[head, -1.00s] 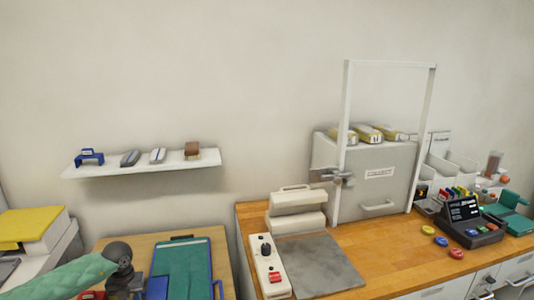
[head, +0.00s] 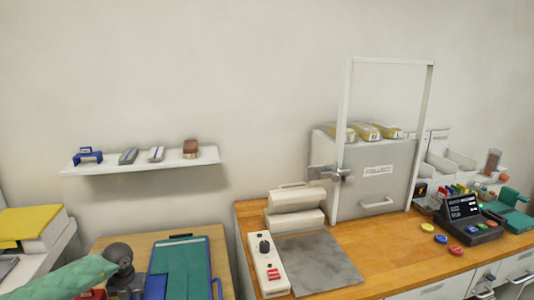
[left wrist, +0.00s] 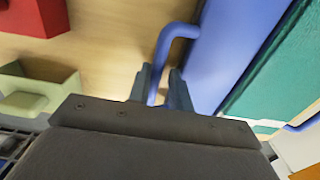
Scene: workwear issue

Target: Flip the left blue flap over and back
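The left blue flap (head: 156,287) lies along the left side of a teal folder or board (head: 186,262) on the wooden table. In the left wrist view the blue flap (left wrist: 222,45) sits beside the teal surface (left wrist: 272,85), and its bent blue handle (left wrist: 172,38) runs down between the fingers. My left gripper (left wrist: 160,88) has a finger on each side of this handle, nearly closed, and appears shut on it. In the head view the left gripper (head: 130,284) is dark and partly cut off by the lower edge. My right gripper is not in view.
A red bin (left wrist: 38,15) and a pale green bin (left wrist: 40,88) stand left of the gripper. A second blue handle (head: 218,288) is at the board's right. A wooden counter (head: 390,262) with a press and a grey cabinet (head: 375,180) stands to the right.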

